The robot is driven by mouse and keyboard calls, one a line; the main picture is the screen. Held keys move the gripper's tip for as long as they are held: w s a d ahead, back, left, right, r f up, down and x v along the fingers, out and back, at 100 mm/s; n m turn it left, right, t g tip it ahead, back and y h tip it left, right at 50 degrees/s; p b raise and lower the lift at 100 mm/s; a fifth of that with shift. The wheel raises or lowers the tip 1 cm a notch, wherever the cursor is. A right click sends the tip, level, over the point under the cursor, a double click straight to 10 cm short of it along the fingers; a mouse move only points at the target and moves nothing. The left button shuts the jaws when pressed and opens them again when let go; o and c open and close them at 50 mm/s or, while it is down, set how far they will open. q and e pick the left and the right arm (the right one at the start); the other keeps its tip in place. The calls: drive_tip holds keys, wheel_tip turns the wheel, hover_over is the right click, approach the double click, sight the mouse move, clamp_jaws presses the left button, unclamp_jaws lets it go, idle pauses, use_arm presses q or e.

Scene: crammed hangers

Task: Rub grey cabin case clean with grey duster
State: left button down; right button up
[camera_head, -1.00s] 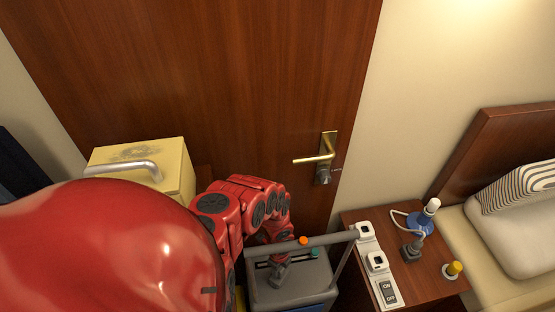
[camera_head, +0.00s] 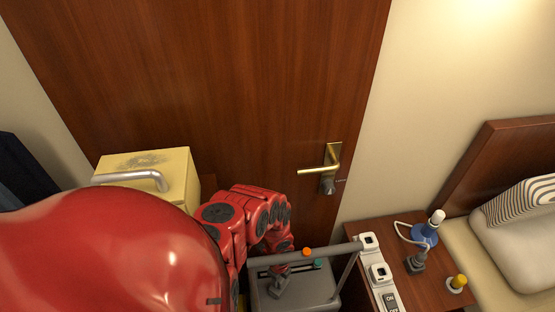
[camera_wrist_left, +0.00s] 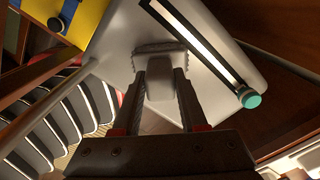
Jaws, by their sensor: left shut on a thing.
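The grey cabin case (camera_head: 322,294) stands low in front of the door in the head view, with a raised grey bar handle on it. Its pale grey face also shows in the wrist view (camera_wrist_left: 218,25), with a dark slot and a teal-tipped rod. My left gripper (camera_head: 278,284) is over the case top. In the wrist view its fingers (camera_wrist_left: 161,88) are shut on the grey duster (camera_wrist_left: 160,48), a small block with a fuzzy edge. The duster lies against or just over the case; contact is hard to tell. My right gripper is not in view.
A yellow case (camera_head: 178,170) with a dark smudge and metal handle stands at left. The door handle (camera_head: 320,171) juts out behind.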

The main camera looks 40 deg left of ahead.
use_arm(q)
drive_tip(key=shift+w+d+b, duration=0.25)
drive_tip(key=shift+d+b, duration=0.05)
drive_tip(key=shift+d, duration=0.1)
drive_tip(key=shift+s, duration=0.1)
drive_tip(key=shift+s+a+p, duration=0.2)
drive_tip(key=shift+a+p, duration=0.1)
drive_tip(key=shift+p, duration=0.2)
drive_tip(key=shift+s+a, duration=0.2)
drive_tip(key=shift+a, duration=0.1)
drive_tip(key=shift+w+d, duration=0.1)
drive_tip(key=shift+w+d+b, duration=0.45)
